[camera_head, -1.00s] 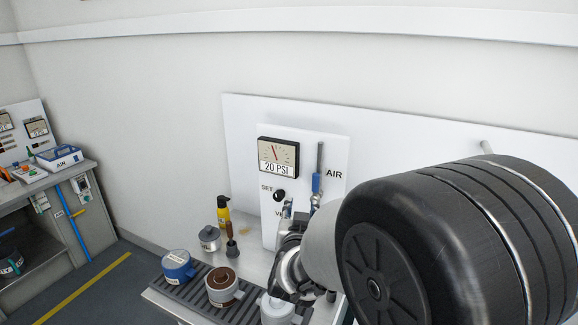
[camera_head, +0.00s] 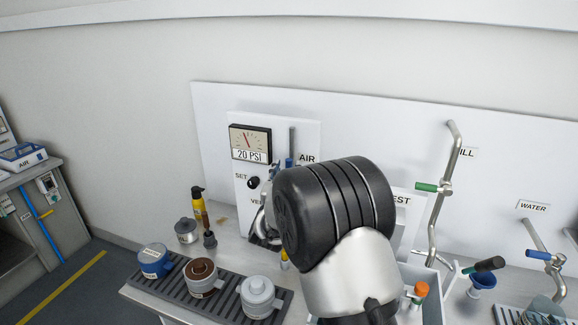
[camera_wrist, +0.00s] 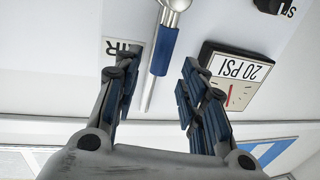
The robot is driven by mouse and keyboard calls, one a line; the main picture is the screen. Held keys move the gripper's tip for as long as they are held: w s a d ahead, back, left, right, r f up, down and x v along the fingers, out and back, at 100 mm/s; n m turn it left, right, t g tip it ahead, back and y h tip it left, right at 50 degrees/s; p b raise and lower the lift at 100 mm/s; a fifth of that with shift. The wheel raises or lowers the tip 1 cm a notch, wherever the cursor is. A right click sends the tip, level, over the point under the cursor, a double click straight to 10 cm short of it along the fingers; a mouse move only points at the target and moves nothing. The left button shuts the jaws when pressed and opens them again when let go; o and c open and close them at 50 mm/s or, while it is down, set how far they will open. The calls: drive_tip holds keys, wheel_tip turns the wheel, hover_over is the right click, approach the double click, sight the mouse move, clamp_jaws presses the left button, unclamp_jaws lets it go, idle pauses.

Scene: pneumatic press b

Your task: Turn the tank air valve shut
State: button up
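The tank air valve has a blue lever (camera_wrist: 164,50) on a silver body (camera_wrist: 175,5), beside a thin pipe (camera_wrist: 147,95) and the AIR label (camera_wrist: 122,48). The lever lies along the pipe. In the upside-down wrist view, my gripper (camera_wrist: 160,62) is open, with one finger on each side of the lever and gaps showing between. In the head view, only a bit of the blue lever (camera_head: 289,162) shows, under the pipe (camera_head: 292,140); my arm hides the rest and most of my gripper.
The gauge (camera_head: 250,141) reads 20 PSI, above a black SET knob (camera_head: 253,182). It lies beside one finger in the wrist view (camera_wrist: 233,75). Canisters (camera_head: 201,277) stand on a rack below, near a yellow bottle (camera_head: 198,205). A green-handled FILL pipe (camera_head: 435,188) stands right.

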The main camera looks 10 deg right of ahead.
sight(288, 165)
drive_tip(key=x, duration=0.5)
drive_tip(key=shift+c, duration=0.5)
clamp_jaws()
